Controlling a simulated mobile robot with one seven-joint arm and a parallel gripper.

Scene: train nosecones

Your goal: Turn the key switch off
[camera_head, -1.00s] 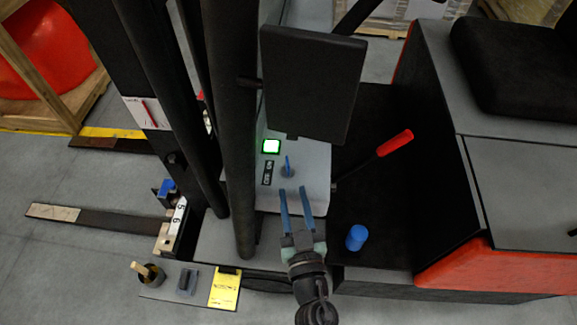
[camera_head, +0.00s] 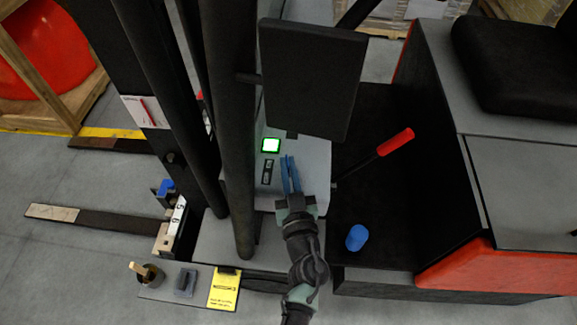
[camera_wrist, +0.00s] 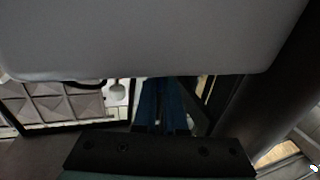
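The grey console (camera_head: 312,160) carries a lit green-edged screen (camera_head: 271,145) and a small dark label (camera_head: 266,171) below it. The key switch, a small blue key right of this label, is now covered by my gripper's fingers. My gripper (camera_head: 290,160) has its two blue fingers drawn close together over the key's place, apparently shut on it. The key's angle cannot be made out. In the wrist view, the blue fingers of my gripper (camera_wrist: 160,103) run close side by side, and a grey surface (camera_wrist: 150,40) hides their tips.
A black panel (camera_head: 312,75) overhangs the console. A dark mast post (camera_head: 235,130) stands close on the left. A red-handled lever (camera_head: 395,142) and a blue cylinder (camera_head: 357,237) are on the right. A yellow card (camera_head: 224,289) lies at lower left.

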